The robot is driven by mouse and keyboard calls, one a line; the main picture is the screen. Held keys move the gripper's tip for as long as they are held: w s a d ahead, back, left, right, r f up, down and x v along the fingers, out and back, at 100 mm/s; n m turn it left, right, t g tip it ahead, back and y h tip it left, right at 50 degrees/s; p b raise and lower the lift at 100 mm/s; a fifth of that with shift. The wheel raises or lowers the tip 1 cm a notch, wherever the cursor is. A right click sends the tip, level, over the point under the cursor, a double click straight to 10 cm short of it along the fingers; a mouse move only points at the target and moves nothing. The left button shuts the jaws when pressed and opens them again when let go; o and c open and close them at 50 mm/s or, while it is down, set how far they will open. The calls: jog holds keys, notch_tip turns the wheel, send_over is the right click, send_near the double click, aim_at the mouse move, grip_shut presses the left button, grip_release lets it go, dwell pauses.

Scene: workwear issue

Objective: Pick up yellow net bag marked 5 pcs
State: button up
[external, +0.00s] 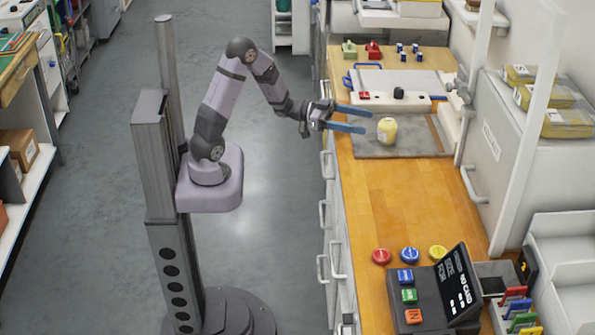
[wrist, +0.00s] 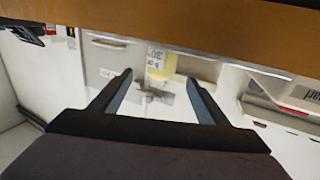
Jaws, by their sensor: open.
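A small rounded pale yellow bag (external: 387,130) stands on the grey mat (external: 370,150) on the counter. My gripper (external: 369,121) is open and empty, just left of the bag, with its fingers pointing toward it. In the wrist view, a yellow item (wrist: 161,64) with a white label shows beyond and between the two open fingertips (wrist: 160,80). Its lettering is too small to read, and I cannot tell for sure that it is the same bag. No 5 pcs mark is legible.
Yellow packages (external: 566,124) lie on the grey cabinet at right. Red, blue and yellow discs (external: 410,255) and a black card terminal (external: 455,285) are nearer the front. The wooden counter (external: 400,200) between is clear.

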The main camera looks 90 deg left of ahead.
aim_at(381, 127)
jog(key=shift+f, duration=0.3)
jog(key=shift+p+x, duration=0.8)
jog(key=shift+x, duration=2.85)
jog(key=c, duration=1.2)
